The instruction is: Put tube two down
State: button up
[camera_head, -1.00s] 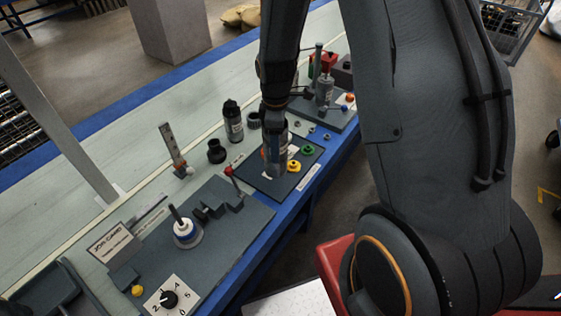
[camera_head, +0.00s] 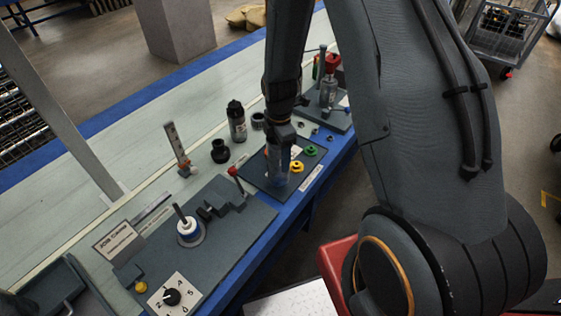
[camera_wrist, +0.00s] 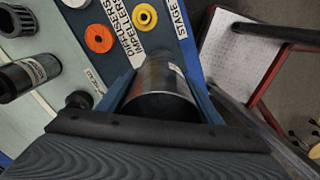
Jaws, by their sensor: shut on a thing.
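My gripper (camera_head: 278,180) is low over the dark mat (camera_head: 250,174) on the blue-edged bench. In the wrist view its blue fingers (camera_wrist: 162,95) are shut on a dark, shiny metal tube (camera_wrist: 163,82), one on each side. The tube carries a small pale label on its right side. No number can be read on it. In the head view the fingers hide most of the tube, so I cannot tell whether its lower end touches the mat.
A yellow ring (camera_head: 297,167) and a green ring (camera_head: 311,150) lie close right of my gripper. A black bottle (camera_head: 237,122) and a dark cup (camera_head: 220,152) stand behind left. A grey cylinder (camera_head: 328,94) stands farther back.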

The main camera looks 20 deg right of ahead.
jog(key=shift+f+p, duration=0.4)
jog(key=shift+f, duration=1.55)
jog(key=shift+f, duration=0.15)
jog(key=o, duration=1.3)
notch_tip(320, 180, up, 11)
jog(key=b, duration=0.3)
jog(key=s+r+m+t, duration=0.1)
jog(key=s+r+m, duration=1)
jog(key=s+m, duration=0.4)
jog(key=m, duration=0.4)
jog(key=shift+s, duration=0.4)
